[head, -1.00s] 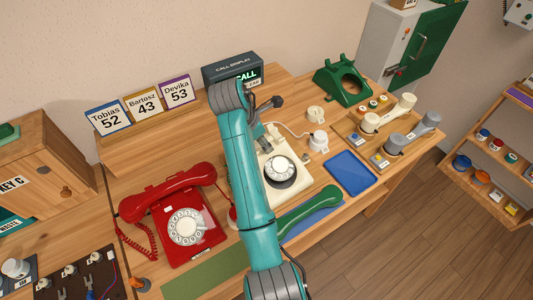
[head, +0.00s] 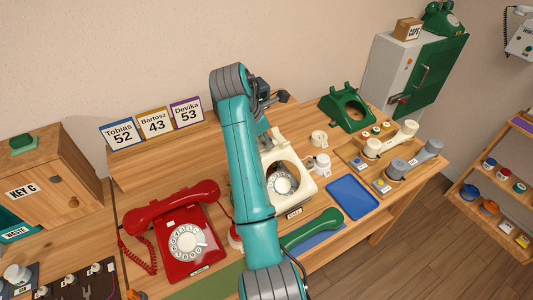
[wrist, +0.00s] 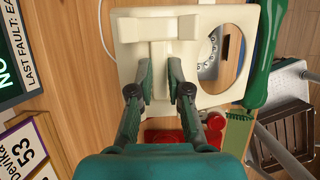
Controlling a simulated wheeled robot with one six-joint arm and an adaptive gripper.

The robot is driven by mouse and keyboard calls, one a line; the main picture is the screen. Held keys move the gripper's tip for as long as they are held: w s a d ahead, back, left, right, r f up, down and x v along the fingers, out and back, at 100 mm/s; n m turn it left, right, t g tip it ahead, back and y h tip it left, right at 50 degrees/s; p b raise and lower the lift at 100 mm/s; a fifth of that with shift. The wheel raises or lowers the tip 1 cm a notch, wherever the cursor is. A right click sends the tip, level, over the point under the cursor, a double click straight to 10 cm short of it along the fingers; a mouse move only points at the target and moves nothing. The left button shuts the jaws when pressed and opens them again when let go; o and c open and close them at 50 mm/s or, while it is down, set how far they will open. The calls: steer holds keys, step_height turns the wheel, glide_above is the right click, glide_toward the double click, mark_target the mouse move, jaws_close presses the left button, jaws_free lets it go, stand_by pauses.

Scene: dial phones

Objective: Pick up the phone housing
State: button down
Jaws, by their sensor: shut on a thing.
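The cream phone housing (head: 306,178) has a round opening and shows right of my arm in the head view. In the wrist view it fills the upper middle (wrist: 130,35), its opening on the right with part of a dial and wooden tabletop behind it. My gripper (wrist: 162,78) is shut on the housing's raised cradle part, one finger on each side. In the head view my arm hides the fingers and part of the housing. A white dial (head: 281,182) shows through the opening.
A red phone (head: 187,240) stands left of my arm. A green handset (head: 314,230) and a blue tray (head: 352,196) lie to the right. A green housing (head: 345,106) stands behind, near white parts (head: 319,164). Name cards (head: 154,123) line the back shelf.

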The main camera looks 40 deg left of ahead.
steer(key=shift+r, duration=0.4)
